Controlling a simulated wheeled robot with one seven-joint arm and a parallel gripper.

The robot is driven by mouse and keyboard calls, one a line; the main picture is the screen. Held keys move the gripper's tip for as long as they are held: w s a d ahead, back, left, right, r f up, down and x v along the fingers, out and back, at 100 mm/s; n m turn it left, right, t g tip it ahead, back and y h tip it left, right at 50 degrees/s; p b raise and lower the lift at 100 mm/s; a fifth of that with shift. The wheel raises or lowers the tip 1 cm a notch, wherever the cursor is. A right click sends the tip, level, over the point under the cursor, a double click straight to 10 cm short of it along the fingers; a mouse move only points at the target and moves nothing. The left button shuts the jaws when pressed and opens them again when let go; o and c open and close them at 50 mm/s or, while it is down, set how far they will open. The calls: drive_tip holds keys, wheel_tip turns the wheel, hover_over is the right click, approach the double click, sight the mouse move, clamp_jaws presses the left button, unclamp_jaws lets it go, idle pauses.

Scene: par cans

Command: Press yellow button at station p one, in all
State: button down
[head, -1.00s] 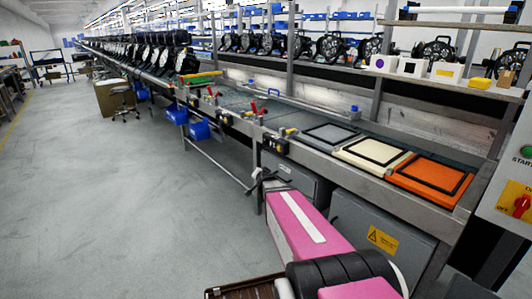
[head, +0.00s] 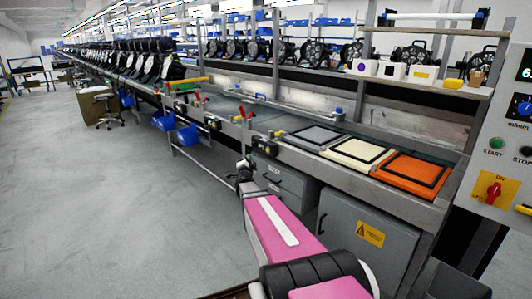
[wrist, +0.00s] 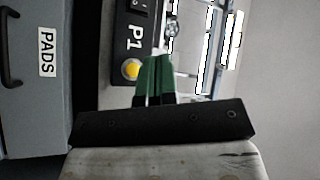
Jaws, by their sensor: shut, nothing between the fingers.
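The yellow button (wrist: 132,69) sits on a black box (wrist: 128,45) marked P1 in the wrist view, just left of my fingertips. A gap seems to show between fingers and button, but the depth is hard to judge. My gripper (wrist: 156,58) is shut and empty, its green fingers together. In the head view my gripper (head: 243,166) is small at the end of my pink arm, close to the workbench's front edge. A black box (head: 266,150) is on that edge to its right; its button is too small to make out there.
A grey cabinet drawer labelled PADS (wrist: 47,55) is at the left of the wrist view. The bench (head: 236,126) carries grey, cream and orange trays (head: 411,177). A control panel (head: 505,150) stands at right.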

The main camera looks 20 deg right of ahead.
sight(268, 150)
drive_tip(key=shift+d, duration=0.1)
drive_tip(key=w+d, duration=0.3)
drive_tip(key=d, duration=0.5)
drive_tip(key=shift+d, duration=0.2)
idle(2.1)
drive_tip(key=shift+w+d, duration=0.15)
drive_tip(key=shift+d, duration=0.1)
drive_tip(key=shift+w+d, duration=0.15)
drive_tip(key=shift+d, duration=0.25)
idle(0.9)
drive_tip(key=shift+a, duration=0.1)
drive_tip(key=shift+s+a, duration=0.3)
drive_tip(key=shift+a, duration=0.35)
drive_tip(key=shift+a, duration=0.15)
